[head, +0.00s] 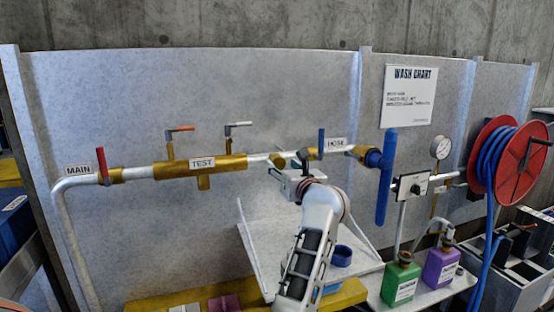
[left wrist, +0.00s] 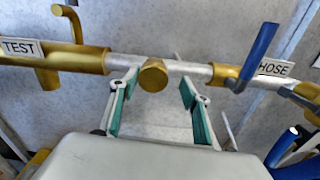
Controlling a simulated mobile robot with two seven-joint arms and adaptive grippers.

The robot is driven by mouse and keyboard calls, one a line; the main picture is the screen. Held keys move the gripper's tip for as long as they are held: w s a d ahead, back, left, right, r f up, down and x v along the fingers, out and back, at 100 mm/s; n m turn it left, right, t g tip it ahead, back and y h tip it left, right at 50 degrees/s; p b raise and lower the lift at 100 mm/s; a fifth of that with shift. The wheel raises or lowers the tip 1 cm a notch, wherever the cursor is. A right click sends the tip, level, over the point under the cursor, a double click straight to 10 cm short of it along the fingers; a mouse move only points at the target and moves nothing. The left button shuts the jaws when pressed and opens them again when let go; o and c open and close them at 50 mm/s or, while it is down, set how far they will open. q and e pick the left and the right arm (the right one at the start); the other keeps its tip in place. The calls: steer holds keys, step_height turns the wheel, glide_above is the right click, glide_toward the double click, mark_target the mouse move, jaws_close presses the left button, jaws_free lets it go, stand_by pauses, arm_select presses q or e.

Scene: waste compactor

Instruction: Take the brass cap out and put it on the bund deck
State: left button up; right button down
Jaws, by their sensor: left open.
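The brass cap (left wrist: 153,75) is a round brass end on the white pipe between the TEST and HOSE labels. In the head view the brass cap (head: 278,160) shows just left of my gripper. My left gripper (left wrist: 158,88) is open, with its two teal-padded fingers on either side below the cap and a gap to it in the picture. In the head view my left gripper (head: 292,174) is in front of the pipe. A yellow deck edge (head: 165,299), possibly the bund deck, runs along the bottom, partly hidden by my arm. My right gripper does not show.
A blue lever (left wrist: 260,55) stands right of the cap. A pale shelf (head: 262,240) with a blue cup (head: 342,256) lies below the pipe. Green (head: 400,283) and purple (head: 440,268) bottles and a hose reel (head: 510,165) are to the right.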

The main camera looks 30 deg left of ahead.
arm_select(q)
steer(key=shift+r+p, duration=0.15)
steer(key=shift+p, duration=0.2)
steer(key=m+p, duration=0.2)
steer(key=p, duration=0.2)
steer(key=shift+s+a+r+m+p, duration=0.2)
steer(key=shift+s+a+m+p, duration=0.05)
steer(key=shift+m+p, duration=0.15)
steer(key=shift+s+a+m+p, duration=0.1)
steer(key=shift+m+p, duration=0.5)
steer(key=shift+p, duration=0.1)
steer(key=shift+f+m, duration=0.15)
steer(key=shift+m, duration=0.35)
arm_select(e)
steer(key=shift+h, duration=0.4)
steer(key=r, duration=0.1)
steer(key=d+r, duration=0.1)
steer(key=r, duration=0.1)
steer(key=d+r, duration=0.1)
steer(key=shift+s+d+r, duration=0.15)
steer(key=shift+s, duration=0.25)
arm_select(q)
steer(key=shift+a, duration=0.1)
